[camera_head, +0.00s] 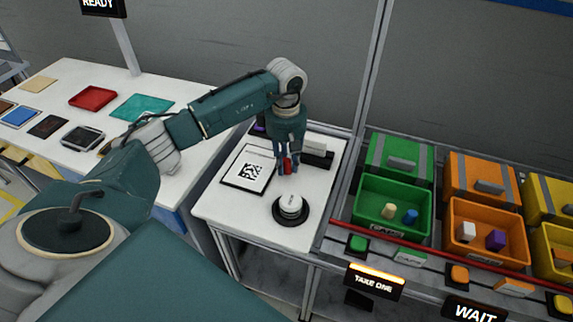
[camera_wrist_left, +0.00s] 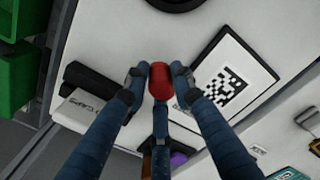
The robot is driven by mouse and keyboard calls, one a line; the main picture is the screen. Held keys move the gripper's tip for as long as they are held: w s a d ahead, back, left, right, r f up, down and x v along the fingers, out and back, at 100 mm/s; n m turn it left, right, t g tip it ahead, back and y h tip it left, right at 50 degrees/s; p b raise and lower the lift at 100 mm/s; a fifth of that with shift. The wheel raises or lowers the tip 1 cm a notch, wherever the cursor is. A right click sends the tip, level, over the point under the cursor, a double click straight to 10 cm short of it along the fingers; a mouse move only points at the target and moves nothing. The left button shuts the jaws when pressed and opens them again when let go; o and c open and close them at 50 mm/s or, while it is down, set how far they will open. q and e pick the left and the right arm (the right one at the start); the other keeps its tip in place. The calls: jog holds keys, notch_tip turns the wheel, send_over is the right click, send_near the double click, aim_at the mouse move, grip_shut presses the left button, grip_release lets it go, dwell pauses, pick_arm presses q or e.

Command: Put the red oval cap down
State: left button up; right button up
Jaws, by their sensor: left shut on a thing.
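The red oval cap (camera_wrist_left: 160,82) is held between the fingertips of my left gripper (camera_wrist_left: 160,85), seen in the left wrist view. In the head view the red cap (camera_head: 287,166) shows between the blue fingers of my left gripper (camera_head: 288,165), over the small white table (camera_head: 218,205). The gripper is between the framed code panel and the dark block. I cannot tell whether the cap touches the table. My right gripper does not show in either view.
A code panel (camera_head: 246,168) lies left of the gripper. A white round button on a black base (camera_head: 290,208) stands in front. A dark block (camera_head: 318,153) is behind right. Green bins (camera_head: 366,208) and orange bins (camera_head: 457,225) stand right, behind a red rail.

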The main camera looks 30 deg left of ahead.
pick_arm(q)
jog(key=shift+f, duration=0.9)
jog(key=o, duration=0.9)
